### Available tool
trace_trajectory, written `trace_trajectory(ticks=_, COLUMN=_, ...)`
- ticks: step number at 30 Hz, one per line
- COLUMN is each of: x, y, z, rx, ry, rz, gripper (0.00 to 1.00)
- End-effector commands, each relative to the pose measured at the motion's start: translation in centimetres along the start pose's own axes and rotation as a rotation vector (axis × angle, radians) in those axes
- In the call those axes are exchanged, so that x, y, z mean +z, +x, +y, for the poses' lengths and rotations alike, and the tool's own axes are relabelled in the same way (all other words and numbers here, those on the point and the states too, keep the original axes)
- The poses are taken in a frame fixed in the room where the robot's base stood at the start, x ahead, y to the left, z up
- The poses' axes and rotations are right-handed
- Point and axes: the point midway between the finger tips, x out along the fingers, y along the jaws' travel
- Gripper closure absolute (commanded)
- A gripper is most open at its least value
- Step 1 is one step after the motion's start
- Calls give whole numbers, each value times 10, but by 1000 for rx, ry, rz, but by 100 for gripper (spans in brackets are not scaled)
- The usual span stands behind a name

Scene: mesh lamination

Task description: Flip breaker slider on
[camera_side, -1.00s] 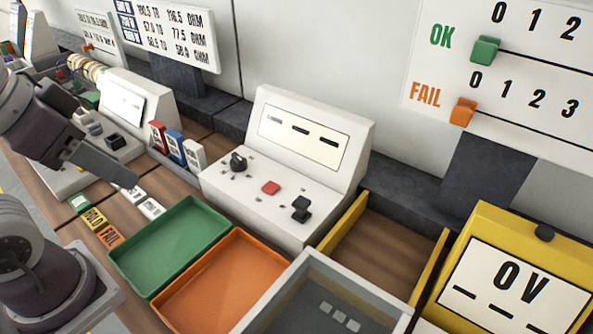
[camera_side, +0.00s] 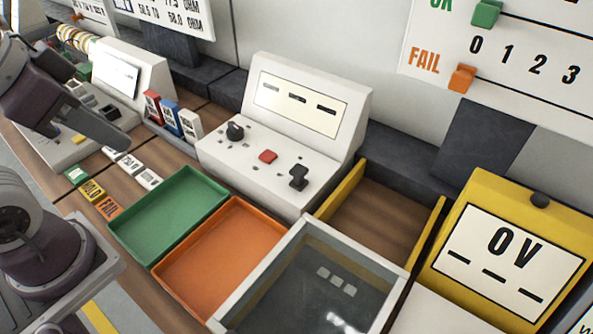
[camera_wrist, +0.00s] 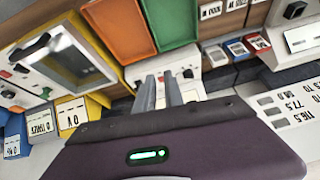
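No part is labelled as the breaker slider, so I cannot tell for sure which control it is. The white middle console (camera_side: 310,128) carries a black upright handle (camera_side: 299,178), a red button (camera_side: 267,156) and a black knob (camera_side: 235,131). The left console (camera_side: 133,72) has a dark switch-like part (camera_side: 109,112) beside my arm. In the side view, my gripper (camera_side: 126,145) is at the left, above the tags and well away from the middle console. In the wrist view, its two grey fingers (camera_wrist: 160,92) stand apart with a narrow empty gap.
A green tray (camera_side: 168,248), an orange tray (camera_side: 220,293) and a grey-walled bin (camera_side: 235,305) stand in front of the middle console. A yellow-sided bay (camera_side: 350,222) and a yellow voltage meter (camera_side: 466,190) are at right. Red, blue and white blocks (camera_side: 190,124) stand between the consoles.

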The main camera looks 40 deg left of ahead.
Motion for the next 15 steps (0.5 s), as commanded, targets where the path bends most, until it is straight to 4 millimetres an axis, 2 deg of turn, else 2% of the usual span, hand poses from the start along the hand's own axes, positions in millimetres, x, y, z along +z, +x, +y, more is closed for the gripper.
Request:
trace_trajectory(ticks=2, x=-10, y=5, z=2, rx=-17, ry=209, rz=-31, gripper=100)
trace_trajectory(ticks=8, x=-54, y=37, z=22, rx=3, ry=1171, rz=-143, gripper=100)
trace_trajectory(ticks=12, x=-80, y=68, z=50, rx=105, ry=1876, rz=-170, gripper=100)
trace_trajectory(ticks=15, x=-91, y=91, z=74, rx=201, ry=2324, rz=-139, gripper=100)
